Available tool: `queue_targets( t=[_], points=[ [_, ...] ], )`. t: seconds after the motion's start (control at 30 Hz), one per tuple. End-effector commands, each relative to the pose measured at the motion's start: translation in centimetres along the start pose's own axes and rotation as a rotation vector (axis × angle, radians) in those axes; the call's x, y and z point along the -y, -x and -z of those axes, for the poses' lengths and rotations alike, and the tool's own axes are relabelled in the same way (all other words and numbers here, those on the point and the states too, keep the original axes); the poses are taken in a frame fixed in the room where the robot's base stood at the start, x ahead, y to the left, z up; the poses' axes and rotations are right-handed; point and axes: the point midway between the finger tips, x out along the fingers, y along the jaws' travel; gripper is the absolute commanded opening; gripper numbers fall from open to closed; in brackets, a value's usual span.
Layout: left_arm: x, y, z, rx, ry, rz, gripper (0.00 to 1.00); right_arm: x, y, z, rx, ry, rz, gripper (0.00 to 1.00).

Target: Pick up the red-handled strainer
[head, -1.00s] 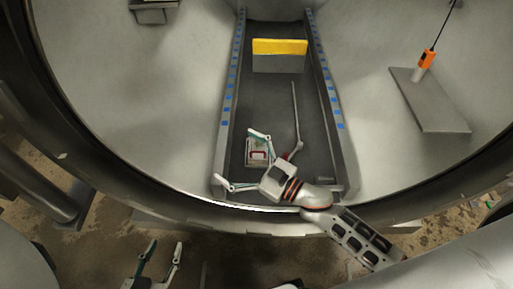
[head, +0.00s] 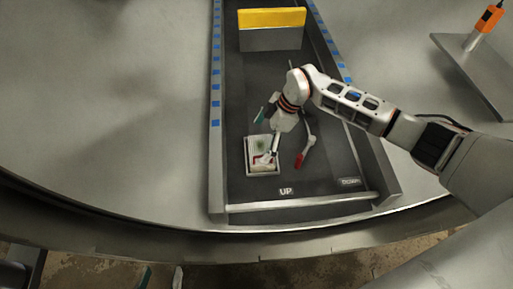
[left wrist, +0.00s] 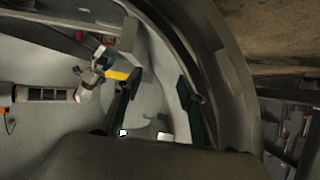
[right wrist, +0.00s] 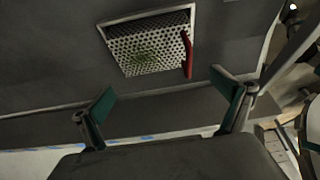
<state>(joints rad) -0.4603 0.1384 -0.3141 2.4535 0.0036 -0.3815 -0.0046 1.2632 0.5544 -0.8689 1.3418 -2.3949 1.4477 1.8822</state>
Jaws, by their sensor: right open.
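The strainer is a square perforated metal pan (right wrist: 150,48) with a greenish patch and a red handle (right wrist: 187,55) on its right side in the right wrist view. In the head view the strainer (head: 249,168) lies on the dark ramp, its handle partly hidden by my right gripper (head: 266,136). That gripper is open, with its fingers over and beside the strainer. In the right wrist view my right gripper (right wrist: 164,97) has nothing between its fingers, and the strainer lies beyond the fingertips. My left gripper (left wrist: 155,92) is open and empty, outside the vessel's rim.
A grey lever with a red grip (head: 299,159) stands close right of the strainer. UP and DOWN labels and a metal bar (head: 300,202) cross the ramp's near end. A yellow-topped block (head: 271,38) sits farther up. An orange device (head: 488,18) stands on a plate at right.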

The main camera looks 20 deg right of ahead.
Motion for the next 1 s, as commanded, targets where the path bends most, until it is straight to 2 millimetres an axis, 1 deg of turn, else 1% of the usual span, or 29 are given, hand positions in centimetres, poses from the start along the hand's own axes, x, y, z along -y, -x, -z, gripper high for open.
queue_targets(
  t=[0.03, 0.1, 0.37, 0.47, 0.53, 0.63, 0.77, 1.0],
  points=[
    [-0.1, 0.0, -0.2, 0.003, 0.004, -0.001, 0.40, -0.4, -0.2, -0.8, 0.022, -0.016, -0.002, 1.00],
    [-0.1, -0.1, -0.1, 0.000, 0.009, -0.003, 0.40, -0.7, -0.5, -1.2, 0.038, -0.026, -0.007, 1.00],
    [-0.8, -0.3, 0.5, -0.023, 0.053, -0.014, 0.40, -0.6, -3.2, -1.5, 0.041, -0.030, -0.005, 1.00],
    [-1.4, -0.5, 0.3, -0.029, 0.098, -0.024, 0.40, -0.4, -4.6, -1.8, 0.039, -0.030, -0.002, 1.00],
    [-2.5, -0.6, -0.1, -0.032, 0.167, -0.040, 0.40, -0.2, -5.9, -2.0, 0.040, -0.030, 0.001, 1.00],
    [-3.6, -0.7, -0.3, -0.041, 0.246, -0.056, 0.40, -0.2, -7.1, -2.0, 0.039, -0.029, -0.001, 1.00],
    [-4.2, -0.8, -0.2, -0.053, 0.302, -0.066, 0.40, -0.5, -7.7, -1.8, 0.037, -0.027, -0.008, 1.00],
    [-4.3, -0.8, 0.2, -0.061, 0.311, -0.069, 0.40, -0.8, -7.3, -1.5, 0.036, -0.025, -0.015, 1.00]
  ],
)
